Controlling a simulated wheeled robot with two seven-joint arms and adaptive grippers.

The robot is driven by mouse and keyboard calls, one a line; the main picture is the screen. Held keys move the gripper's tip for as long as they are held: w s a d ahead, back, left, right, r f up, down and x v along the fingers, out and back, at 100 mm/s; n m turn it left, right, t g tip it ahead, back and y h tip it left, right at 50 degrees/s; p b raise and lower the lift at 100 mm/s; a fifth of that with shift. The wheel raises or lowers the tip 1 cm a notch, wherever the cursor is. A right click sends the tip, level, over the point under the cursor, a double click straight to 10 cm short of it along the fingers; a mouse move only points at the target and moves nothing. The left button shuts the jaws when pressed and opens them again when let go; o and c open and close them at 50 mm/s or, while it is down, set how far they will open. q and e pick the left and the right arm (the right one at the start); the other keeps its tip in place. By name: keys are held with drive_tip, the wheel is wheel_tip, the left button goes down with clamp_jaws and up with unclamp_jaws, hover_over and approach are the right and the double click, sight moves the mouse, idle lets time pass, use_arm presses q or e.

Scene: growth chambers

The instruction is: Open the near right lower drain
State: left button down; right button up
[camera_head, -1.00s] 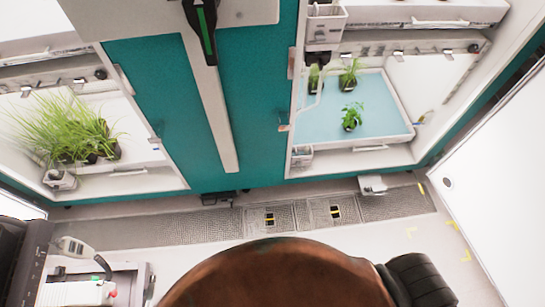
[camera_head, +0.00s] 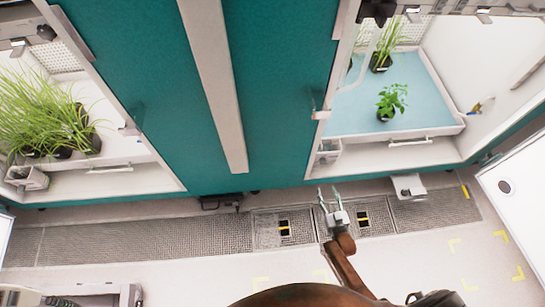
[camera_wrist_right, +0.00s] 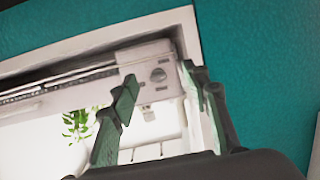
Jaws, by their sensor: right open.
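The right growth chamber (camera_head: 398,155) has an open front, with a light blue tray (camera_head: 355,112) and potted plants inside. A small white box (camera_head: 328,150) sits at its lower left corner. I cannot tell which part is the drain. My right gripper (camera_head: 331,192) is in front of the chamber's lower edge, fingers spread and empty. My left gripper is out of view.
Floor grates (camera_head: 150,238) run along the chambers' base, two with dark openings and yellow marks. A small white box (camera_head: 408,187) stands at the right foot. The left chamber (camera_head: 110,183) holds tall grass. A white panel (camera_head: 515,190) stands at right; pale floor between is clear.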

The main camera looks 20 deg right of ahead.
sight(323, 161)
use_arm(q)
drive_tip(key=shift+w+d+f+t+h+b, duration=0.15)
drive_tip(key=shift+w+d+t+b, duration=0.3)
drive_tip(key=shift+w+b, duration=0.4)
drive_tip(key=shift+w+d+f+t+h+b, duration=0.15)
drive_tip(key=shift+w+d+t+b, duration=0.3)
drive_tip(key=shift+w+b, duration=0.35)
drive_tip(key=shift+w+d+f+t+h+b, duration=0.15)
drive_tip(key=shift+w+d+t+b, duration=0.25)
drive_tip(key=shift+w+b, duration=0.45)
use_arm(e)
drive_tip(key=shift+m+t+h, duration=0.6)
drive_tip(key=shift+t+h, duration=0.2)
drive_tip(key=shift+d+r+x, duration=0.1)
drive_tip(key=shift+r+x, duration=0.35)
drive_tip(key=shift+x, duration=1.6)
drive_tip(key=shift+d+r+x, duration=0.1)
drive_tip(key=shift+r+x, duration=0.35)
drive_tip(key=shift+x, duration=1.65)
drive_tip(key=shift+d+r+x, duration=0.1)
drive_tip(key=shift+r+x, duration=0.35)
drive_tip(key=shift+x, duration=1.6)
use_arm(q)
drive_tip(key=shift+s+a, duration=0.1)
use_arm(e)
drive_tip(key=shift+c, duration=0.5)
drive_tip(key=shift+s, duration=0.1)
drive_tip(key=c, duration=1.1)
drive_tip(key=shift+o, duration=0.2)
